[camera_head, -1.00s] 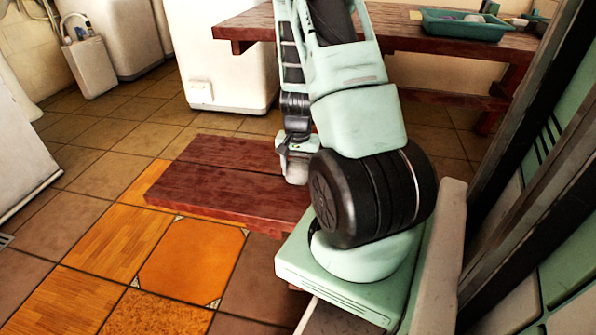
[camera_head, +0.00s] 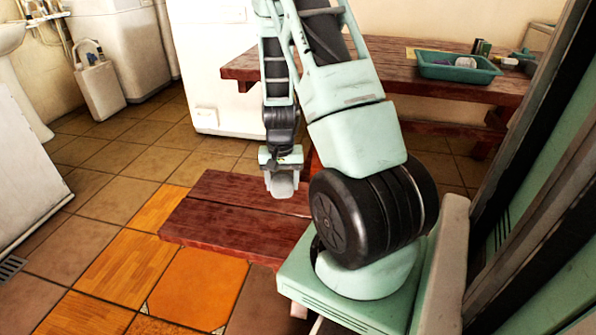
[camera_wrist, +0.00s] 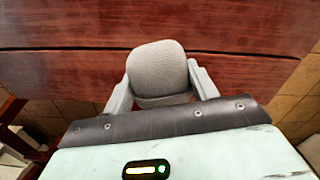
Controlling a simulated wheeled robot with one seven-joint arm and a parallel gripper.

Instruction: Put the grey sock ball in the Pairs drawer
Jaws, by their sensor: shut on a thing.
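The grey sock ball (camera_wrist: 158,70) is between the two fingers of my gripper (camera_wrist: 160,88) in the wrist view. My gripper is shut on it and holds it over the red-brown wooden bench. In the head view my gripper (camera_head: 283,184) hangs pointing down above the bench, left of my arm's dark joint. The sock ball is hard to make out there against the pale fingers. No Pairs drawer can be made out in either view.
The low wooden bench (camera_head: 225,220) lies under my gripper. A wooden table (camera_head: 410,55) stands behind, with a teal tray (camera_head: 440,72) holding small things. White appliances (camera_head: 112,45) stand at the back left. Tiled floor (camera_head: 120,205) is clear at left.

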